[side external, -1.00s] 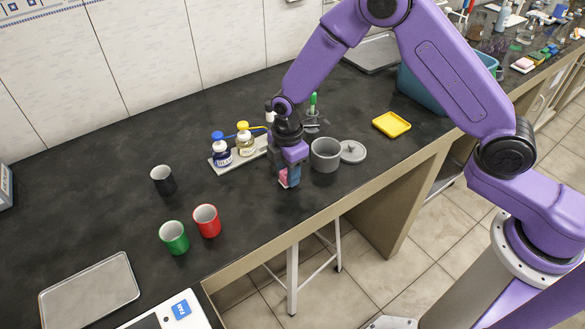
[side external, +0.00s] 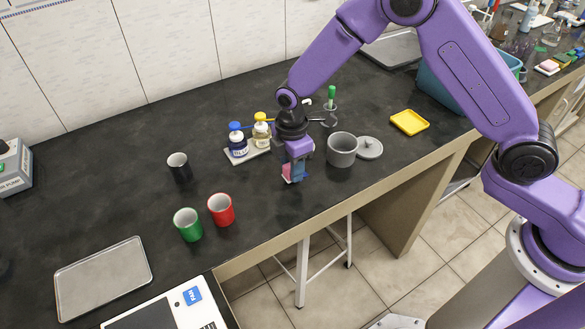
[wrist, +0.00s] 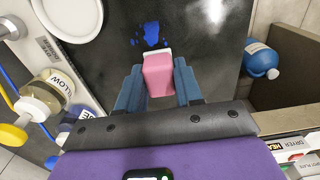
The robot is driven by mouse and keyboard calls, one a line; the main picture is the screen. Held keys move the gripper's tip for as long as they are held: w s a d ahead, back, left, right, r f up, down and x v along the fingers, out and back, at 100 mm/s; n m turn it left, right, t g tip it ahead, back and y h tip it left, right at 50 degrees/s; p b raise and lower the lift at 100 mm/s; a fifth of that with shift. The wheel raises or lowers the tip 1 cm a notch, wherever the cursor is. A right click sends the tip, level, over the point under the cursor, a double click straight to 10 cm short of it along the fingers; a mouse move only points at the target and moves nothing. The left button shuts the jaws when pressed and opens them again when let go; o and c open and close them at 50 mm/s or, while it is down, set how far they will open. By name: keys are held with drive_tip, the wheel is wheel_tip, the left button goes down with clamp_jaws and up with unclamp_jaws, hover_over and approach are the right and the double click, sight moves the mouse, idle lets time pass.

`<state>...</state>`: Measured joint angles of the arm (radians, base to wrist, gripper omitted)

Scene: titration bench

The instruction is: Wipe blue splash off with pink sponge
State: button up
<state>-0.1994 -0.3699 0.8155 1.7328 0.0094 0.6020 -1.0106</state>
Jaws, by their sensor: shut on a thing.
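The pink sponge (wrist: 158,75), with a white far edge, is between the two blue fingers of my gripper (wrist: 158,88) in the wrist view. My gripper is shut on it. In the side view, the pink sponge (side external: 287,174) shows beside the fingers of my gripper (side external: 296,174), low over the dark bench. I cannot tell whether it touches the top. The blue splash (wrist: 152,34) is a patch with small separate spots on the dark surface, just beyond the sponge's white edge in the wrist view. I cannot make out the splash in the side view.
A grey pot (side external: 342,151) and its lid (side external: 369,148) stand right of my gripper. Bottles with blue (side external: 237,142) and yellow caps (side external: 262,133) stand behind it to the left. Red (side external: 221,211), green (side external: 188,226) and black cups (side external: 180,168) stand further left.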

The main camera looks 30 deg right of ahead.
drive_tip(key=shift+r, duration=2.2)
drive_tip(key=shift+r, duration=1.5)
